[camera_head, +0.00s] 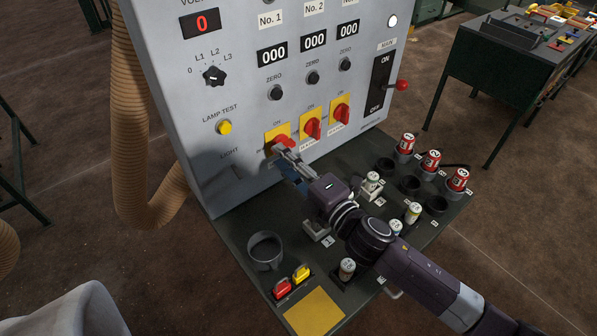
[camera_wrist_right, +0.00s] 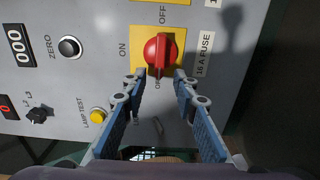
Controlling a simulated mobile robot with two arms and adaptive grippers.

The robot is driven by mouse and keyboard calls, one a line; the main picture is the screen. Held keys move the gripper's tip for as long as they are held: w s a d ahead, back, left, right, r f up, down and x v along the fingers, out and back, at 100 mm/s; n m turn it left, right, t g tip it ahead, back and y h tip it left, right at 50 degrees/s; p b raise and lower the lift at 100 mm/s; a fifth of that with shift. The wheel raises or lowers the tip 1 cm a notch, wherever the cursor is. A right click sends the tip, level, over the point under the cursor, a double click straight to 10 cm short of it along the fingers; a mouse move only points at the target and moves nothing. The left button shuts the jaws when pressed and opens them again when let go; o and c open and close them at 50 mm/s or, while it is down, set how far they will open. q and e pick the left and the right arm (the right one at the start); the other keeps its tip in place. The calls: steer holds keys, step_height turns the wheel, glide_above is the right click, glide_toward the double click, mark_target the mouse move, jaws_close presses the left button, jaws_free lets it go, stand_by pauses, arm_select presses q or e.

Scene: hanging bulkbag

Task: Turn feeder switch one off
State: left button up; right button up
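Feeder switch one (camera_head: 284,141) is the leftmost of three red rotary switches on yellow plates on the grey panel. In the right wrist view its red knob (camera_wrist_right: 160,53) has its grip lying in line with the two OFF labels, across from the ON label. My right gripper (camera_head: 281,150) is at this switch and partly covers it in the head view. In the right wrist view its fingers (camera_wrist_right: 160,73) are spread apart, tips either side of the knob's near end. I cannot tell whether they touch it. My left gripper is not in view.
Feeder switches two (camera_head: 311,128) and three (camera_head: 341,113) sit close to the right, with a red-handled main lever (camera_head: 401,85) beyond. Below, a dark shelf (camera_head: 224,226) carries several cans, cups and a ring holder (camera_head: 265,250). A ribbed hose (camera_head: 130,130) hangs at the left.

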steer(key=v, duration=1.1)
